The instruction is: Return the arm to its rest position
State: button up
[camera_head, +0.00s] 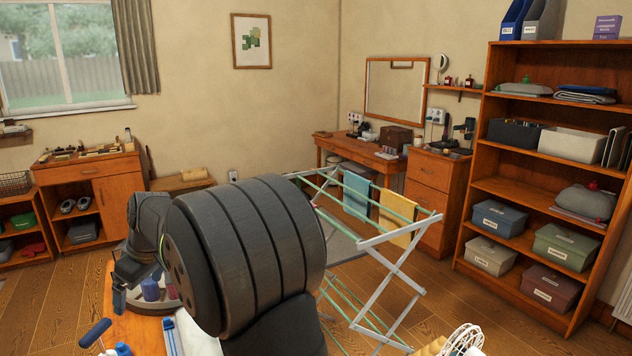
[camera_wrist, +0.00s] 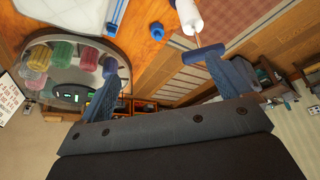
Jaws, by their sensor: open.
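My gripper (camera_wrist: 163,70) is open in the wrist view, its two dark blue-grey fingers spread wide with nothing held between them. It hangs near an orange wooden table (camera_wrist: 150,48). A round tray (camera_wrist: 123,62) with several coloured spools lies beside the left finger. A blue bar-headed tool (camera_wrist: 203,54) overlaps the right finger's tip in the picture; I cannot tell whether they touch.
A folding drying rack (camera_head: 398,270) with towels stands right of my arm. A tall wooden shelf (camera_head: 480,195) holds boxes at the right. A small blue item (camera_wrist: 143,23) and a white-and-blue piece (camera_wrist: 117,14) lie on the table. Wooden floor (camera_head: 440,300) is open beyond the rack.

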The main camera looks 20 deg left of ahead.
jog(key=w+d+r+m, duration=0.1)
jog(key=w+d+r, duration=0.2)
jog(key=w+d, duration=0.5)
jog(key=w+d+r+m+t, duration=0.1)
jog(key=w+d+r, duration=0.3)
jog(key=w+d, duration=0.4)
jog(key=w+m, duration=0.1)
jog(key=w, duration=0.2)
jog(key=shift+d, duration=0.4)
jog(key=shift+o, duration=0.7)
jog(key=shift+s+f, duration=0.1)
